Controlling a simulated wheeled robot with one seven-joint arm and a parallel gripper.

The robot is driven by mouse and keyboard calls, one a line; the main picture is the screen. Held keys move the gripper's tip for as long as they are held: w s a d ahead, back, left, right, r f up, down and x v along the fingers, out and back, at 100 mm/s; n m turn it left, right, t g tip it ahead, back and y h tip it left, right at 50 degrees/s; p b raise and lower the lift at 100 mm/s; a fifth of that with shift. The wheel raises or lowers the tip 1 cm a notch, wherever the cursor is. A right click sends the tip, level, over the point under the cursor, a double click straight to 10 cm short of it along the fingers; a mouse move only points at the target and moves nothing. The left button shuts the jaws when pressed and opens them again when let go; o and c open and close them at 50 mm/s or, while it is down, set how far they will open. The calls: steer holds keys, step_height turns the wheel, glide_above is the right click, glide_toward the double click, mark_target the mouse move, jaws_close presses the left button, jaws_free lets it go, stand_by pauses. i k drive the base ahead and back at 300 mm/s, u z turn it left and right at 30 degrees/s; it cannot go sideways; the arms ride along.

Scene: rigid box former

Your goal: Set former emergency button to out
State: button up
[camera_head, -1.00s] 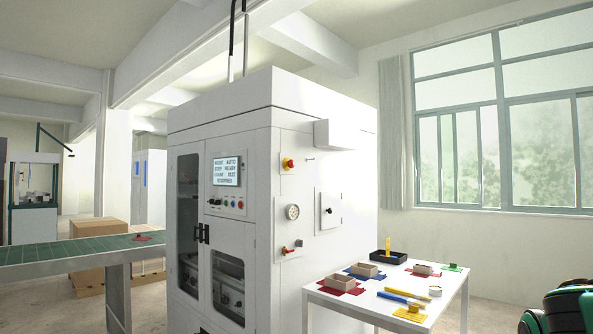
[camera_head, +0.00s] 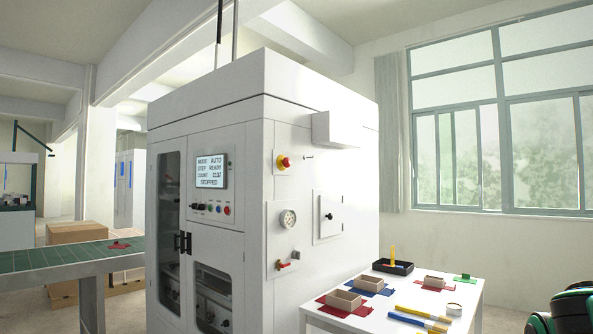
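The box former (camera_head: 250,130) is a tall white cabinet in the middle of the head view. Its emergency button (camera_head: 284,162) is a red knob on a yellow base, high on the right-hand side face. From here I cannot tell whether the button is pressed in or out. The screen (camera_head: 211,171) on the front face reads mode auto, step ready, and stopped on its last line. My gripper is not in view. A dark and green rounded shape shows at the lower right edge, and I cannot tell what it is.
A gauge (camera_head: 288,218), a red-handled valve (camera_head: 283,265) and a small panel with a black knob (camera_head: 328,216) sit on the same side face. A white table (camera_head: 390,318) with trays and tools stands at right. A green conveyor (camera_head: 65,258) is at left.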

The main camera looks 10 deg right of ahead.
mark_target(287, 162)
steer(key=i, duration=1.1)
steer(key=u, duration=0.1)
